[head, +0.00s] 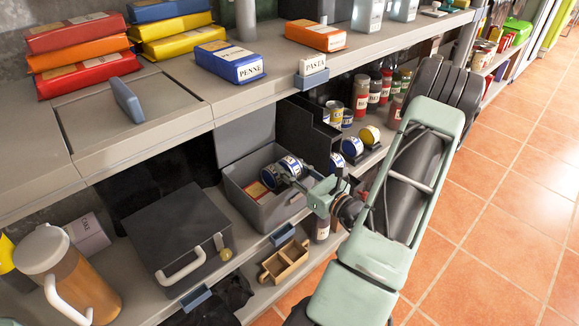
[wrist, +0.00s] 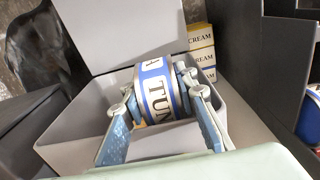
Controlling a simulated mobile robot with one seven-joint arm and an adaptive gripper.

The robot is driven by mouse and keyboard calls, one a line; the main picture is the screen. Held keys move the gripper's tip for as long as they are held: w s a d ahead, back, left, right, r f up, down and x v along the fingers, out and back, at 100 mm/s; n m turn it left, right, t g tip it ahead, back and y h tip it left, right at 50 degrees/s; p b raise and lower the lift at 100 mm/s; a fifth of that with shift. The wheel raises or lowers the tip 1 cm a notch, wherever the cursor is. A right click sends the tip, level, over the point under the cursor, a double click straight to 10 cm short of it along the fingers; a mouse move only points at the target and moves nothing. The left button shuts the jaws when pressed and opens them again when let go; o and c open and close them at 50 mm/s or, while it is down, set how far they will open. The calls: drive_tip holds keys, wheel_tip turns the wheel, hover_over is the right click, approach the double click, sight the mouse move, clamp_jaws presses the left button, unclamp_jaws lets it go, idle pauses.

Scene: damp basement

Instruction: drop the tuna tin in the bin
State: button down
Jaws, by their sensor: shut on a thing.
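The bin's walls (wrist: 60,135) surround the tin in the wrist view.
Small boxes marked CREAM (wrist: 201,40) are stacked at the bin's far side. A dark grey box (head: 178,240) with a white handle stands to the left. A black divider (head: 305,135) and several tins stand to the right. The upper shelf (head: 180,100) overhangs behind.

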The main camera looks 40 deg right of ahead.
drive_tip(key=c, duration=1.5)
unclamp_jaws()
drive_tip(key=shift+o, duration=0.2)
drive_tip(key=shift+r, duration=5.05)
